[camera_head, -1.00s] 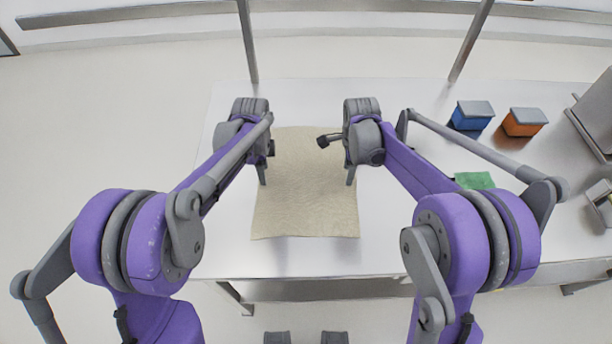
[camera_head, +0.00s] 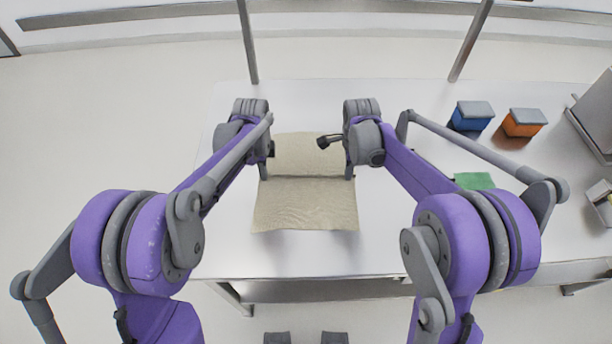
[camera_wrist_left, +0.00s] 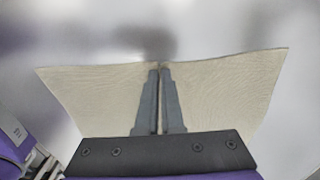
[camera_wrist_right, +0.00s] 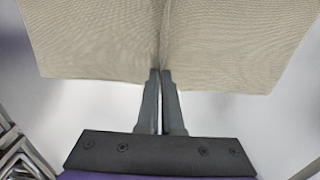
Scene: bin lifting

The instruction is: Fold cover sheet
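The beige cover sheet (camera_head: 305,210) lies on the metal table below my two arms, with a straight crease or ridge running across its middle between the grippers. My left gripper (camera_head: 263,173) is at the sheet's left edge. In the left wrist view its fingers (camera_wrist_left: 160,72) are nearly together, with the sheet (camera_wrist_left: 220,90) pinched between them. My right gripper (camera_head: 350,173) is at the right edge. In the right wrist view its fingers (camera_wrist_right: 161,74) are closed on the edge of the sheet (camera_wrist_right: 230,50), and a crease runs away from the fingertips.
A blue container (camera_head: 471,121) and an orange container (camera_head: 522,127), both with grey lids, stand at the back right of the table (camera_head: 400,235). A green cloth-like piece (camera_head: 474,181) lies beyond my right arm. The table in front of the sheet is clear.

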